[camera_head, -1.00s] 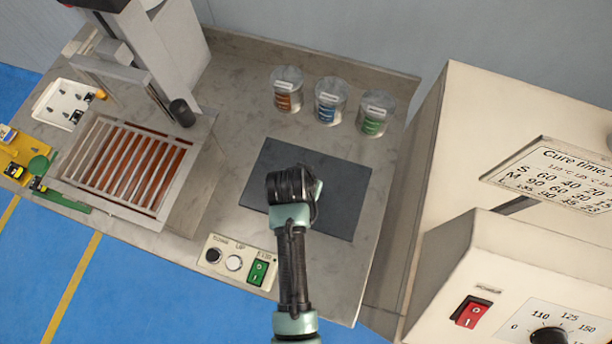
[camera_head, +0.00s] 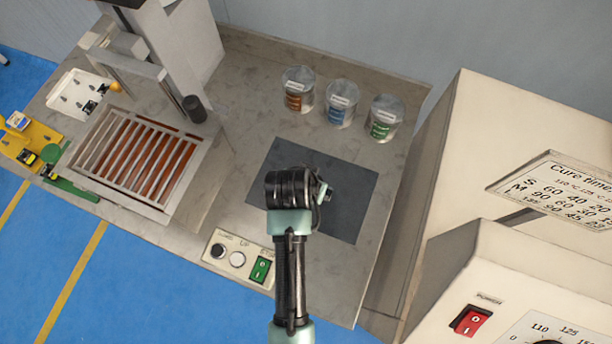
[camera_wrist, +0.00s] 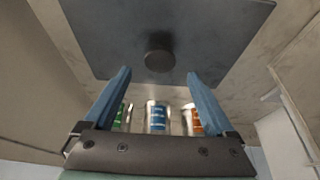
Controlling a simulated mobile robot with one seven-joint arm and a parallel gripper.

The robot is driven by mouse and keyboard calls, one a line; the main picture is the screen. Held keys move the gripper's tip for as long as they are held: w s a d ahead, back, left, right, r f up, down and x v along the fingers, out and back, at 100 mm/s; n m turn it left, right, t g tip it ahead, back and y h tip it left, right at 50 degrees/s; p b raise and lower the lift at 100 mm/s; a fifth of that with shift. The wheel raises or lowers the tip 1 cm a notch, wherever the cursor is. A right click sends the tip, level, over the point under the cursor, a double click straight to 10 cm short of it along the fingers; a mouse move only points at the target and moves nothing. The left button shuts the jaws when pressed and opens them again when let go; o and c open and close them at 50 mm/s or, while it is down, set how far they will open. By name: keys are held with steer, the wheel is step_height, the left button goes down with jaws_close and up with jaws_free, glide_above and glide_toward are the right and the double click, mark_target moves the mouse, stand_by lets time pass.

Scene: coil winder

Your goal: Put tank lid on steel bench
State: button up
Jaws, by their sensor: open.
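The tank lid (camera_head: 350,220) is a flat dark grey rectangular plate. It lies on the grey steel bench (camera_head: 250,75), in front of three cans. In the wrist view the lid (camera_wrist: 110,35) fills the top, with a round dark knob (camera_wrist: 159,61) at its middle. My gripper (camera_wrist: 158,74) is open there, its two blue fingers apart and pointing at the lid, with the knob between and just beyond their tips. Nothing is seen held. In the head view my wrist covers part of the lid and hides the fingers and knob.
Cans with orange (camera_head: 297,90), blue (camera_head: 341,104) and green (camera_head: 384,119) labels stand behind the lid. A tank with a slatted grate (camera_head: 138,160) is at left. A button panel (camera_head: 238,259) sits at the front edge. A cream oven (camera_head: 490,150) is at right.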

steer(key=d+v, duration=0.1)
steer(key=v, duration=0.6)
steer(key=w+r+n+t, duration=0.1)
steer(key=w+r+t, duration=0.35)
steer(key=r, duration=0.65)
steer(key=w+r+t, duration=0.4)
steer(key=w+r, duration=0.2)
steer(key=r, duration=0.6)
steer(key=w+r+n+t, duration=0.1)
steer(key=w+r+t, duration=0.35)
steer(key=r, duration=0.65)
steer(key=s+r+t, duration=0.3)
steer(key=s+r, duration=0.1)
steer(key=r, duration=0.6)
steer(key=s+r+n+t+y, duration=0.1)
steer(key=s+r+t, duration=0.2)
steer(key=r, duration=0.7)
steer(key=s+r+t, duration=0.4)
steer(key=r, duration=0.6)
steer(key=shift+s+d+n, duration=0.25)
steer(key=shift+s+n, duration=0.05)
steer(key=shift+s, duration=0.1)
